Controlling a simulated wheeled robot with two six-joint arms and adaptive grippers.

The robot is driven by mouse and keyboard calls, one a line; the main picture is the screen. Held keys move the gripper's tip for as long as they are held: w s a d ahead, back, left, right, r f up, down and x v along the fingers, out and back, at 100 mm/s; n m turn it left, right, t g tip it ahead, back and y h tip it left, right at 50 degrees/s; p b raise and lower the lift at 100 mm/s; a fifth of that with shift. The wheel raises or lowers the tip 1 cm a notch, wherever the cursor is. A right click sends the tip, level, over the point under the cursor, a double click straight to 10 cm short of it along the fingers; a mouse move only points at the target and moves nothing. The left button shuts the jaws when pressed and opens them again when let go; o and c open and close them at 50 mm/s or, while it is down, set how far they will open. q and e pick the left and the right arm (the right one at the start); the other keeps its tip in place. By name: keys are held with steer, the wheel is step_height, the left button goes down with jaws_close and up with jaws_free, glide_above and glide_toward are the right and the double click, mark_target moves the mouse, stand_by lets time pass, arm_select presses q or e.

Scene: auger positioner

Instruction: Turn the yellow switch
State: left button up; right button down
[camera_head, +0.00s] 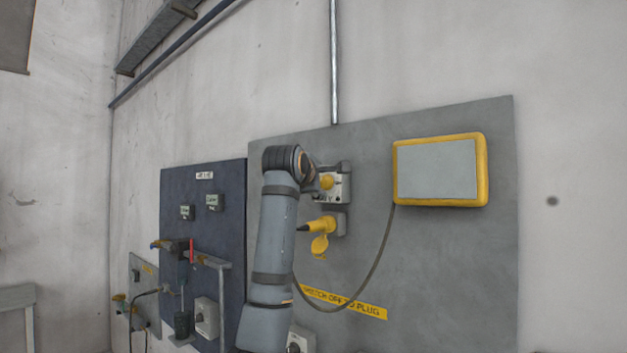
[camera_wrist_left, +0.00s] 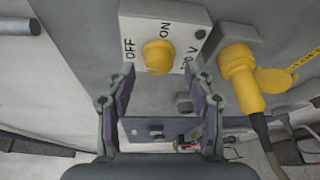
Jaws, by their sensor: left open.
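The yellow switch (camera_head: 327,182) is a round knob on a pale plate on the grey wall panel. In the left wrist view the yellow switch (camera_wrist_left: 158,57) sits between the OFF and ON markings; which one it points to I cannot tell. My left gripper (camera_wrist_left: 159,70) is open and empty, its two fingers apart on either side of the knob's lower part in the picture. Whether they touch it is unclear. In the head view my left wrist stands just left of the switch and the gripper is largely hidden. My right gripper is not in view.
A yellow plug (camera_head: 320,225) with a cable is just below the switch; the plug (camera_wrist_left: 238,75) also shows right of my fingers. A yellow-framed screen (camera_head: 437,170) hangs at upper right. A dark panel (camera_head: 228,240) with valves and boxes is at left.

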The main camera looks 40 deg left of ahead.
arm_select(q)
steer(key=v, duration=1)
steer(key=shift+f, duration=0.1)
